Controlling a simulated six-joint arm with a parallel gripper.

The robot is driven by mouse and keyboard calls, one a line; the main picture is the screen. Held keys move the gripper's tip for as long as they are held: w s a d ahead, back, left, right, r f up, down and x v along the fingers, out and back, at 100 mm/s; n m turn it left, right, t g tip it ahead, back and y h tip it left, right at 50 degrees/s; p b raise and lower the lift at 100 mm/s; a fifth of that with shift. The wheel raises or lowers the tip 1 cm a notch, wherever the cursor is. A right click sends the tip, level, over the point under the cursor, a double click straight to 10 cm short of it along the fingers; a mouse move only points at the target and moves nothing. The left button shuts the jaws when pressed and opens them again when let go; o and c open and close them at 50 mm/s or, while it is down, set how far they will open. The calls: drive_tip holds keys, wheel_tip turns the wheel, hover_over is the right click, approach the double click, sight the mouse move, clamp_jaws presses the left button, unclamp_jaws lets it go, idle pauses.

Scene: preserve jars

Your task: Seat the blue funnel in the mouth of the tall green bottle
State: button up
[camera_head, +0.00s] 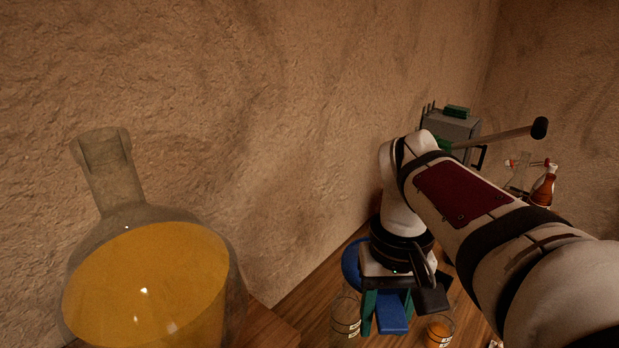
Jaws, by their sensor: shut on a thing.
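My gripper (389,316) hangs low right of centre, pointing down over the wooden surface. Its two dark teal fingers are shut with a blue piece between them. A rounded blue edge (353,262) shows behind the gripper's left side; I take both blue parts as the blue funnel, mostly hidden by my gripper. Its spout cannot be made out. I cannot pick out the tall green bottle in this view.
A big round flask (150,285) of amber liquid stands at the near left. A clear beaker (345,318) and a beaker with orange liquid (438,333) flank my gripper. A grey machine (450,124) and a red-brown bottle (543,188) stand farther back. A rough wall (270,120) borders the wooden surface.

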drive_tip(key=s+d+r+m, duration=0.1)
drive_tip(key=s+d+m, duration=0.1)
drive_tip(key=s, duration=0.8)
drive_tip(key=shift+s+g, duration=0.4)
drive_tip(key=shift+f, duration=2.9)
drive_tip(key=shift+f, duration=2.05)
drive_tip(key=o, duration=1.2)
